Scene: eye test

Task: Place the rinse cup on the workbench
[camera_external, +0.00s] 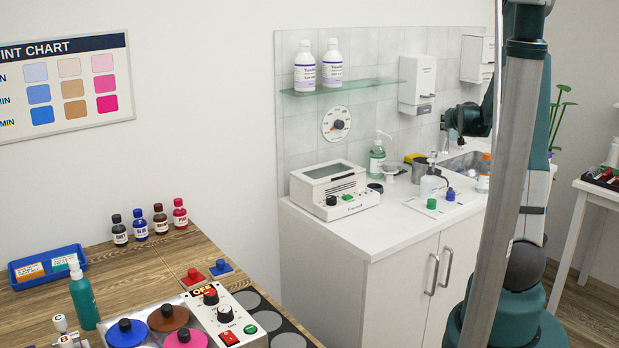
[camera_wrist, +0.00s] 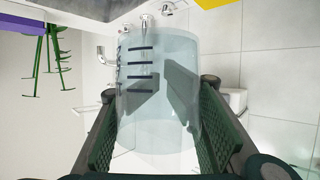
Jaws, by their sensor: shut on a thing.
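The rinse cup (camera_wrist: 158,65) is a clear, pale blue cup with dark marks on its side, large in the wrist view. My gripper (camera_wrist: 158,90) is shut on it, one green ridged finger on each side. In the external view my gripper (camera_external: 464,120) is above the sink area at the right of the white counter; the cup is hard to make out there. The wooden workbench (camera_external: 110,275) stands at the lower left, well away from my gripper.
The white counter (camera_external: 340,235) bears a white device (camera_external: 333,190), a soap bottle (camera_external: 377,158), a pump bottle (camera_external: 430,184) and a sink (camera_external: 466,163). The workbench holds several dropper bottles, a blue tray (camera_external: 48,267), a green bottle (camera_external: 84,295) and a control box (camera_external: 226,318). Bare wood shows mid-bench.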

